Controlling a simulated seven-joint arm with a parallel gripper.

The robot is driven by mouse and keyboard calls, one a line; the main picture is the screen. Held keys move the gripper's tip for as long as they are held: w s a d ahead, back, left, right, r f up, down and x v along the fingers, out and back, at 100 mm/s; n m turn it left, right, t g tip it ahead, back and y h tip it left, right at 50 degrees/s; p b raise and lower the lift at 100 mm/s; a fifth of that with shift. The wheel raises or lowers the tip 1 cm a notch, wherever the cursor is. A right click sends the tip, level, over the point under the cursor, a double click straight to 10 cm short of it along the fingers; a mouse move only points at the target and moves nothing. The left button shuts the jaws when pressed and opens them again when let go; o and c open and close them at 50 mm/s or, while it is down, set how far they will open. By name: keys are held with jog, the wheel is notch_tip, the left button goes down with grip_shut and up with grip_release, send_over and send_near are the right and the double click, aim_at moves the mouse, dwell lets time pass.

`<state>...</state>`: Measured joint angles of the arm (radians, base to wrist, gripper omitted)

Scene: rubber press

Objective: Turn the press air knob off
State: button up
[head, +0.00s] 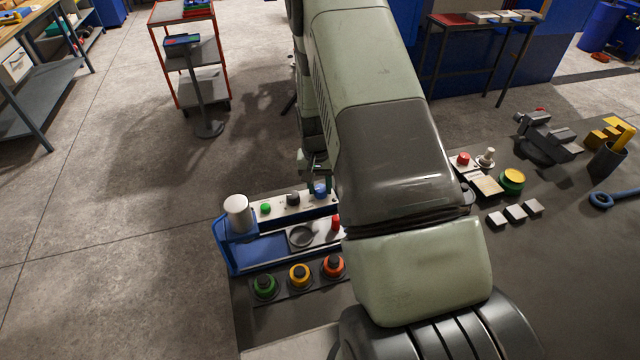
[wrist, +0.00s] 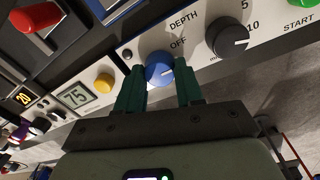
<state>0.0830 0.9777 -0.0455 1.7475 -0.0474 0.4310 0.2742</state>
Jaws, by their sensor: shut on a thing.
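A round blue knob (wrist: 158,68) sits on a white panel (wrist: 207,15), close to the printed word OFF. A small pale mark shows on the right side of its face. My gripper (wrist: 160,78) has its two green fingers on either side of the knob and is shut on it. In the head view the blue knob (head: 321,189) is at the right end of the panel's row of controls, and my gripper (head: 314,178) beside it is partly hidden by my arm. I cannot read a label naming press air.
A black knob (wrist: 228,38) marked DEPTH is close on the right, with a green START button (wrist: 306,6) beyond it. A yellow button (wrist: 104,83), a display (wrist: 76,94) and a red handle (wrist: 36,18) lie left. A metal cylinder (head: 238,213) stands at the panel's left end.

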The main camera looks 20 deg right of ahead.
aim_at(318, 189)
jog(key=n, duration=0.5)
jog(key=shift+n, duration=0.4)
dwell(0.4)
jog(key=o, duration=1)
jog(key=shift+o, duration=0.2)
notch_tip(318, 189, up, 11)
jog(key=shift+a, duration=0.3)
jog(key=shift+s+f, duration=0.1)
jog(key=shift+f, duration=0.05)
